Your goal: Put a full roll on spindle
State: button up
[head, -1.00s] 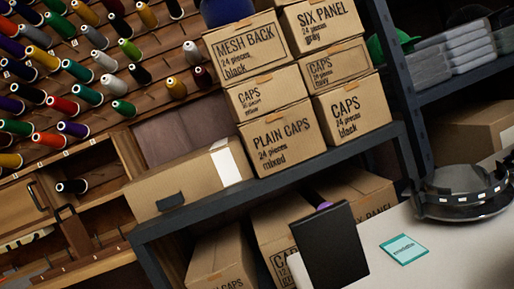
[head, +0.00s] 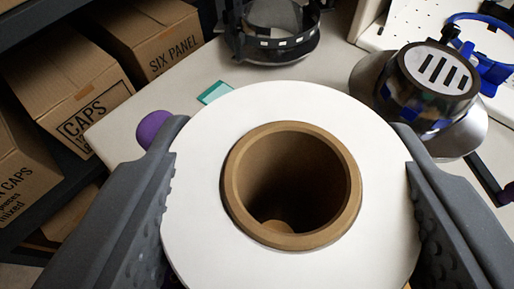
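A white roll (head: 200,220) with a brown cardboard core (head: 240,205) fills the middle of the head view, its end face towards me. My gripper (head: 290,190) has one dark grey finger pressed against each side of the roll, and it is shut on it. The core is open and looks empty, with a lighter tan patch at its far end. I cannot make out a spindle. A purple ball (head: 154,129) shows just beyond the left finger; what it sits on is hidden.
A pale table (head: 180,95) lies beyond the roll, with a teal card (head: 215,92), a dark ring-shaped frame (head: 280,45) and a silver-and-black machine (head: 435,85) with blue parts. Cardboard boxes (head: 70,85) fill a dark shelf at left. Some table shows clear around the card.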

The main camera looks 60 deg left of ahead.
jog(key=shift+f+b, duration=2.5)
jog(key=shift+f, duration=2.55)
jog(key=shift+s+d, duration=0.1)
jog(key=shift+d, duration=0.05)
jog(key=shift+f, duration=0.15)
jog(key=shift+f, duration=0.35)
jog(key=shift+f+b, duration=0.4)
jog(key=shift+f, duration=0.95)
